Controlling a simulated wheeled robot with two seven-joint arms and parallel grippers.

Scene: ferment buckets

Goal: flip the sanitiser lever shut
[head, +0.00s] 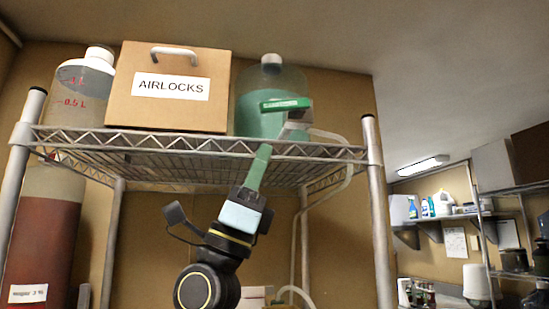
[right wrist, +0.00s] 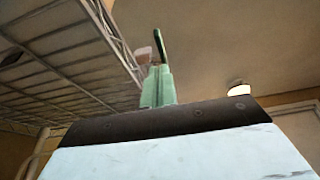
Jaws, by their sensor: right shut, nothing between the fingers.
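The sanitiser jug (head: 262,90), a translucent container with green liquid and a pale cap, stands on the upper wire shelf. At its front is a grey valve (head: 296,126) with a green lever (head: 285,104) lying roughly level across its top. My right gripper (head: 264,149) points up from below the shelf edge, its green fingers together and empty. Its tips appear just below and left of the valve; I cannot tell the depth gap. In the right wrist view the shut fingers (right wrist: 158,86) point toward the dark green lever (right wrist: 160,46), seen edge-on beyond them. My left gripper is not visible.
The wire shelf's front edge (head: 190,146) runs just behind my fingers. An AIRLOCKS box (head: 128,106) and a white-capped bottle (head: 84,85) stand left of the jug. A pale hose (head: 345,178) hangs from the valve. A red-filled cylinder (head: 38,240) stands lower left.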

